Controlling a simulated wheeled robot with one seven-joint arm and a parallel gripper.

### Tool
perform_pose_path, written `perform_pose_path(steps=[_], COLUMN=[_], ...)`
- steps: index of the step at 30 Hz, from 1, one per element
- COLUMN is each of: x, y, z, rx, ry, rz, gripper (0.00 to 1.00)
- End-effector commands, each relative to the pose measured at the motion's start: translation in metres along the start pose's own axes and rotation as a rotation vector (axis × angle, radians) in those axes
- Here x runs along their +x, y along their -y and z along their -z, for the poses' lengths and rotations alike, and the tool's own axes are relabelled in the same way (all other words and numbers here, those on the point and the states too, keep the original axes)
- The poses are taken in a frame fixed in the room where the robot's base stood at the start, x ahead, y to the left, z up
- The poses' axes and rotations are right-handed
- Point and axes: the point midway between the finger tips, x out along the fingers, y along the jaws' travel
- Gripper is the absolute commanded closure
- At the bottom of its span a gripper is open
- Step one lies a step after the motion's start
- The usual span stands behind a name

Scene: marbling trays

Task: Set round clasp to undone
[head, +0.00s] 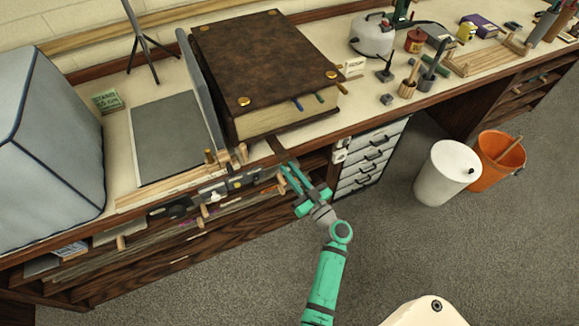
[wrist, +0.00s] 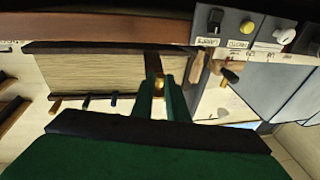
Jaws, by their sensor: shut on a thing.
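The large brown book (head: 262,62) lies on the bench, with round brass studs at its cover corners. It also shows in the wrist view (wrist: 95,72), by its page edges. The round clasp (wrist: 159,84) is a small brass round on a dark brown strap (wrist: 152,64) at the book's front side. My gripper (head: 285,170) is at the bench's front edge, just below the book. In the wrist view, its green fingers (wrist: 160,92) are shut on the clasp, one on each side. The head view does not clearly show the clasp; my fingers hide most of it.
A panel (head: 230,187) with small knobs and latches is just left of my gripper. A grey board (head: 203,92) stands left of the book. White drawers (head: 368,163) are on the right; a white bin (head: 447,172) and an orange bucket (head: 500,160) stand on the floor.

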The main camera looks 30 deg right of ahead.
Motion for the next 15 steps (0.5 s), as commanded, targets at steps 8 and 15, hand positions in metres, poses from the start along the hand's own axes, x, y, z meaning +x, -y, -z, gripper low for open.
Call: perform_pose_path(steps=[8, 15], x=[-0.0015, -0.0013], y=[-0.0006, -0.0002], z=[-0.0102, -0.0119], rx=[-0.009, -0.012], ry=[-0.06, -0.071], rz=[0.005, 0.007], gripper=[1.0, 1.0])
